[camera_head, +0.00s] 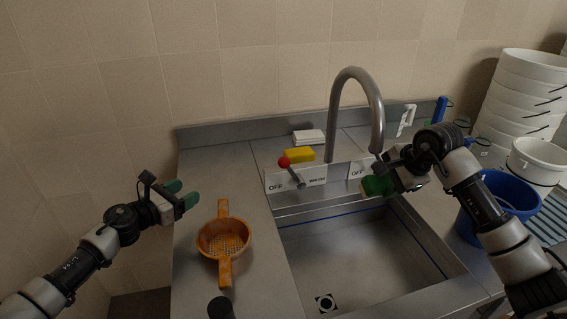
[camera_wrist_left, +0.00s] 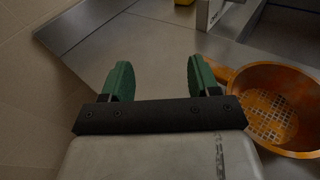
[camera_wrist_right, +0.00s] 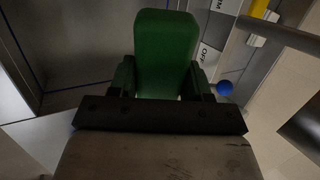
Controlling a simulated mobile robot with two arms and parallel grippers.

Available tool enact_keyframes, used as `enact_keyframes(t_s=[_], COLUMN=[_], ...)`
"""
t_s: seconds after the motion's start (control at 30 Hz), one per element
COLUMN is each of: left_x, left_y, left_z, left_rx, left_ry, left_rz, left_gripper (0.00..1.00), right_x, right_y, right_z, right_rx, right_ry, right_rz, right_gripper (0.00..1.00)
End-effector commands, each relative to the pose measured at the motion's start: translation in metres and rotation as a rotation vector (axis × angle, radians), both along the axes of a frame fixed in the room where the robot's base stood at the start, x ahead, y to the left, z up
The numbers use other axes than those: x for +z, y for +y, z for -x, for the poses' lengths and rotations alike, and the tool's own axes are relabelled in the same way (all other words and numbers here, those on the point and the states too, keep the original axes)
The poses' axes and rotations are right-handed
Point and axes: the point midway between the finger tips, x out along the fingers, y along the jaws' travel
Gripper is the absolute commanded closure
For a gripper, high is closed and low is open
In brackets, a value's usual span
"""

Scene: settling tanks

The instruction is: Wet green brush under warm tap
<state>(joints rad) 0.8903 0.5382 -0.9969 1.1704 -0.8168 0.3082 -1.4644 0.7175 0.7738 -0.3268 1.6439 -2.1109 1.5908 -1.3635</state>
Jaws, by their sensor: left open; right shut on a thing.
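The green brush (camera_head: 375,186) is in my right gripper (camera_head: 385,183), below the spout end in the head view; no water shows. In the right wrist view the brush (camera_wrist_right: 166,50) sits between the two fingers. The grey gooseneck tap (camera_head: 333,115) rises behind the sink (camera_head: 350,255). A lever with a red knob (camera_head: 285,162) stands at the panel marked WARM (camera_head: 312,179), beside an OFF mark. My left gripper (camera_head: 182,194) is open and empty over the counter's left edge; its green fingers (camera_wrist_left: 157,82) show apart in the left wrist view.
An orange strainer (camera_head: 224,262) lies on the left counter, near my left gripper. A yellow sponge (camera_head: 299,155) and white block (camera_head: 309,136) lie behind the lever. A blue bucket (camera_head: 508,188) and stacked white tubs (camera_head: 520,95) stand right. A blue knob (camera_wrist_right: 224,88) is near my right gripper.

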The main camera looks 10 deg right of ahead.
Motion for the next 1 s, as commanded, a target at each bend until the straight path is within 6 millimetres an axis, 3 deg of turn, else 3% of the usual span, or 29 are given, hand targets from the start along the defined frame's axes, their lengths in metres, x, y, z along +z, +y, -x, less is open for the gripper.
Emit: enact_keyframes(t_s=[0.03,0.1,0.3,0.4,0.57,1.0], left_x=[0.007,0.014,0.028,0.032,0.035,0.035], left_y=[-0.031,-0.066,-0.139,-0.158,-0.173,-0.223], left_z=[0.004,0.009,0.026,0.032,0.034,-0.003], left_rx=[-0.027,-0.051,-0.097,-0.108,-0.115,-0.115], left_ry=[0.003,0.019,0.078,0.099,0.113,0.116], left_rz=[0.042,0.097,0.222,0.257,0.278,0.28], left_gripper=[0.39,0.39,0.39,0.39,0.39,0.39], right_x=[0.0,0.0,0.0,0.0,0.0,0.0], right_y=[0.0,0.0,0.0,0.0,0.0,0.0], right_z=[0.0,0.0,0.0,0.0,0.0,0.0], right_rx=[0.0,0.0,0.0,0.0,0.0,0.0], right_ry=[-0.001,-0.001,-0.001,-0.001,-0.001,-0.001], right_rz=[0.0,0.0,0.0,0.0,0.0,0.0], right_gripper=[0.7,0.7,0.7,0.7,0.7,0.7])
